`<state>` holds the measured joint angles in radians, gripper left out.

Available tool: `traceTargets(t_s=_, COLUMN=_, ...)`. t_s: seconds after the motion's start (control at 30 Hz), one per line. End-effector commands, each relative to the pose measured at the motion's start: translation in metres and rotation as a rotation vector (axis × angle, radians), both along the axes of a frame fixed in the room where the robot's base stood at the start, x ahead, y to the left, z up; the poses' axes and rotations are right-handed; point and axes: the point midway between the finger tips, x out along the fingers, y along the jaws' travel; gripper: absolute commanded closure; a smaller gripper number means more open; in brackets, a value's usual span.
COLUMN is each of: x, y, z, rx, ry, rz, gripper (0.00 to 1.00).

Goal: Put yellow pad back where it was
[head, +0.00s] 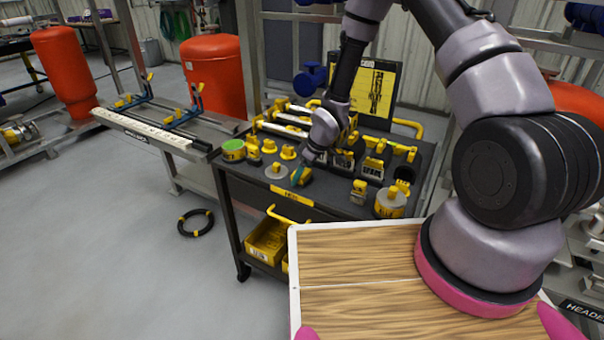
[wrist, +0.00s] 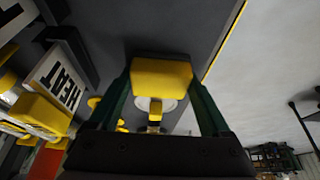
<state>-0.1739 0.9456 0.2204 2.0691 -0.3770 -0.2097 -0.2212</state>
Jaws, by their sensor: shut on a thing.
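My gripper (head: 300,172) is low over the near part of the dark cart top (head: 328,204), toward its front edge. Its two green fingers show in the wrist view. They are shut on the yellow pad (wrist: 162,77), a blocky yellow piece that fills the gap between them. In the head view the pad is small and partly hidden by the gripper. I cannot tell whether it touches the cart top.
Yellow-and-grey pieces stand close on both sides, including a round one with a green top (head: 233,149), a grey disc (head: 276,170), a small block (head: 359,190) and a round canister (head: 390,203). A box marked HEAT (wrist: 62,78) shows at left in the wrist view.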

Motion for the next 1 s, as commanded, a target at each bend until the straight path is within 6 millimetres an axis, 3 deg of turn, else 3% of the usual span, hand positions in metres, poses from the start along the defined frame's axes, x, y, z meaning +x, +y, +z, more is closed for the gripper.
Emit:
traceTargets(t_s=0.07, x=0.000, y=0.000, z=-0.003, rx=0.000, ry=0.000, rz=0.000, gripper=0.88)
traceTargets(t_s=0.1, x=0.000, y=0.000, z=-0.002, rx=0.000, ry=0.000, rz=0.000, gripper=0.03)
traceTargets(t_s=0.13, x=0.000, y=0.000, z=-0.002, rx=0.000, ry=0.000, rz=0.000, gripper=0.00)
traceTargets(t_s=0.47, x=0.000, y=-0.002, z=0.005, rx=0.001, ry=-0.001, rz=-0.001, gripper=0.00)
traceTargets(t_s=1.0, x=-0.021, y=-0.035, z=0.098, rx=0.001, ry=-0.002, rz=-0.004, gripper=0.00)
